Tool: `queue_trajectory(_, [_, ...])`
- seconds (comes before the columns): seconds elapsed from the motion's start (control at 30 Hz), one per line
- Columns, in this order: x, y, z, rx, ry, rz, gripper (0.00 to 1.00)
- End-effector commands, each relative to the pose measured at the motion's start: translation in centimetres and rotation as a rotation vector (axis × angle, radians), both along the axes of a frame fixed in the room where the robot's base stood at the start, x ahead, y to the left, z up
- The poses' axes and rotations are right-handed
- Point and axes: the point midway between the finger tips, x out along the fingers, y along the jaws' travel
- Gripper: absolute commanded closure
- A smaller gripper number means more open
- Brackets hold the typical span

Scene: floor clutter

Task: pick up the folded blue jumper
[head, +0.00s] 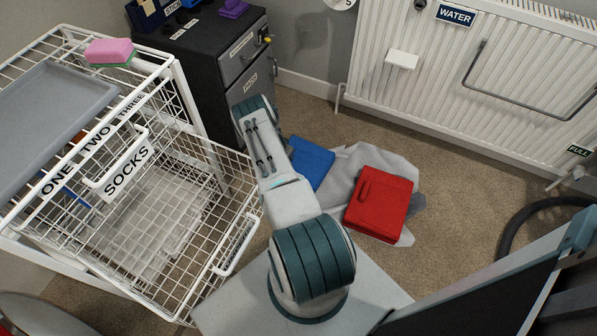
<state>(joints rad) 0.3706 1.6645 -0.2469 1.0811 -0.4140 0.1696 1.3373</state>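A folded blue item, which looks like the jumper (313,161), lies on the floor in the middle of the head view. It is at the left edge of a spread grey cloth (345,170), and my arm hides its left part. A folded red garment (378,204) lies on the right part of the same grey cloth, a little apart from the blue one. My arm rises from my base and reaches away toward the dark cabinet. My gripper is not visible in this view.
A white wire drawer unit stands at left, its SOCKS basket (233,245) pulled out. On it are a grey tray (50,110) and a pink sponge (110,51). A dark cabinet (215,55) stands behind, a white radiator (440,90) at the back. Carpet (455,200) is clear right of the clothes; a dark hose (520,222) lies beyond.

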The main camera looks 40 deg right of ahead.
Motion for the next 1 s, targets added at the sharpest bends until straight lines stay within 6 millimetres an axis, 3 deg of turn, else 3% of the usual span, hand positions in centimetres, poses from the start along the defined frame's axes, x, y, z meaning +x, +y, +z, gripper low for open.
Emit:
queue_trajectory(0.67, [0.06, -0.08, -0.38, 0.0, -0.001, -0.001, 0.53])
queue_trajectory(0.83, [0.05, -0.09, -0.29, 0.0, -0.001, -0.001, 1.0])
queue_trajectory(1.0, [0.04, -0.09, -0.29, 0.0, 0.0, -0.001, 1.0])
